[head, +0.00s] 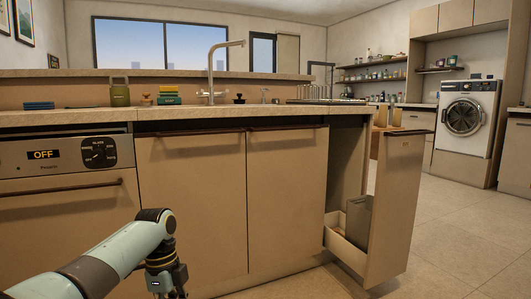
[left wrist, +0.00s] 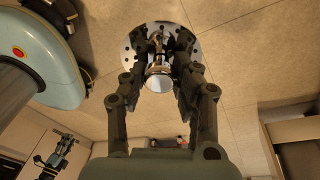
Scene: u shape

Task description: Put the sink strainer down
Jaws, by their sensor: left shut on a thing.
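The sink strainer (left wrist: 128,56) is a silver perforated disc with a knob in its middle. It shows in the left wrist view, between and beyond the fingers. My left gripper (left wrist: 162,62) is shut on its knob and holds it over the tiled floor. In the head view my left arm comes in at the lower left. Its wrist (head: 165,275) is low in front of the cabinets, and the fingers and strainer are below the picture edge. My right gripper does not show in the head view.
A pull-out bin drawer (head: 395,205) stands open at right. The floor (head: 460,235) beyond it is clear.

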